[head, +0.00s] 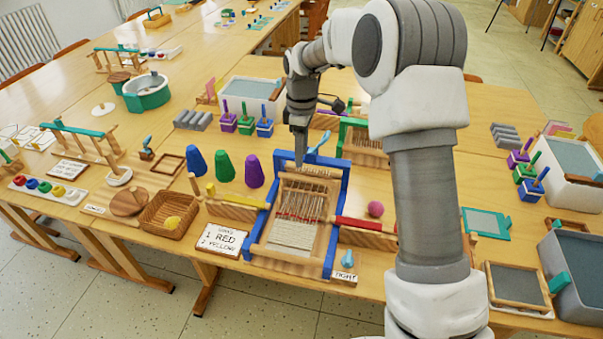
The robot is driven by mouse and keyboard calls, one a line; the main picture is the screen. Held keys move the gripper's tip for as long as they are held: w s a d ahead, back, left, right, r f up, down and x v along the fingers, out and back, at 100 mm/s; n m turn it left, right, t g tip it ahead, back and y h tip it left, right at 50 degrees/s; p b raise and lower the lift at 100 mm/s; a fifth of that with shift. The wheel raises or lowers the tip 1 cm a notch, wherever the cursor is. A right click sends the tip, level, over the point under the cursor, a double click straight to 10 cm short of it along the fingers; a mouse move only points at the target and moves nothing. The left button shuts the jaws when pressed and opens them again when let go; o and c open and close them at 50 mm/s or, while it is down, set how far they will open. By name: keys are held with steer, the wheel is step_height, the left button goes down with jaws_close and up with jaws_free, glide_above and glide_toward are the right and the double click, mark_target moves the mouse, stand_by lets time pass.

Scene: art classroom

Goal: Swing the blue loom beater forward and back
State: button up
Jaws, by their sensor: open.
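The loom (290,240) stands near the front edge of the table, with a light wooden frame and pale and reddish threads. Its blue beater (343,190) is an arch of blue side bars and a top bar over the back of the loom; the blue parts run down both sides. My gripper (299,160) points down at the beater's top bar, near its left part. The fingers are open but small in view, and I cannot tell whether they touch the bar. The gripper and wrist hide part of the area behind it.
A sign (222,239) sits at the front left.

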step_height(320, 180, down, 7)
steer(key=shift+s+b, duration=0.1)
steer(key=shift+b, duration=0.2)
jaws_close()
stand_by(1.4)
